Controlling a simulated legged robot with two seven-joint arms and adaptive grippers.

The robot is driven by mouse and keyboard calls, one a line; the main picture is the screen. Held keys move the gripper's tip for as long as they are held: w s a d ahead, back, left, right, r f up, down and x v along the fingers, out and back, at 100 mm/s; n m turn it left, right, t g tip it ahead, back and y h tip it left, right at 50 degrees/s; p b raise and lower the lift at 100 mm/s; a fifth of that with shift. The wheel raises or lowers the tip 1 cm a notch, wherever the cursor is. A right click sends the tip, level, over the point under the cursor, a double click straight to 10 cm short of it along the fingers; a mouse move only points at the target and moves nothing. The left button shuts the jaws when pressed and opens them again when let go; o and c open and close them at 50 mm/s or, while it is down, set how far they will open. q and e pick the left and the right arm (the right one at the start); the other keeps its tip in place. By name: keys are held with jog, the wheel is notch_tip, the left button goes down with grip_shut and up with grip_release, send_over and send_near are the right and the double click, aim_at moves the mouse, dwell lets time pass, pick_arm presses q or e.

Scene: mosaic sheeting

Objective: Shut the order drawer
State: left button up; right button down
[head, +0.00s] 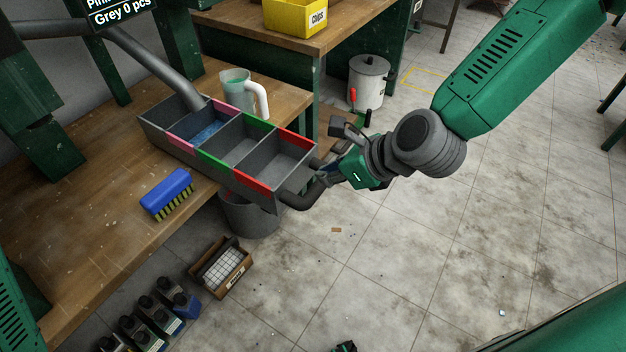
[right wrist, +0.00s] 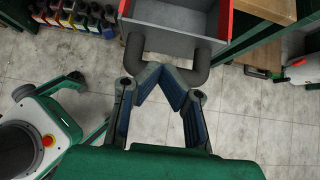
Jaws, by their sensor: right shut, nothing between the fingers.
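The order drawer (head: 228,179) is a long grey tray split into compartments with pink, green and red rims. It sticks out past the front edge of the wooden bench, so it stands open. Blue pieces lie in one compartment; the two nearest its front look empty. A dark bar handle (head: 303,198) is on its front end; the handle also shows in the right wrist view (right wrist: 204,68). My right gripper (head: 335,160) is shut and empty, right by the handle; its fingertips (right wrist: 164,76) are close to the handle bar, and contact is unclear.
A blue brush (head: 168,192) and a clear jug (head: 238,90) are on the bench (head: 95,220). A grey bin (head: 250,217) stands below the drawer. A crate (head: 222,268) and several bottles are on the floor. A white pot (head: 369,80) stands behind.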

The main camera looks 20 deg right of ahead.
aim_at(294, 183)
jog(key=b+x, duration=0.2)
jog(key=x, duration=0.5)
jog(key=shift+d+f, duration=0.1)
jog(key=shift+f, duration=0.15)
jog(key=shift+w+a+f, duration=0.3)
jog(key=shift+w, duration=0.05)
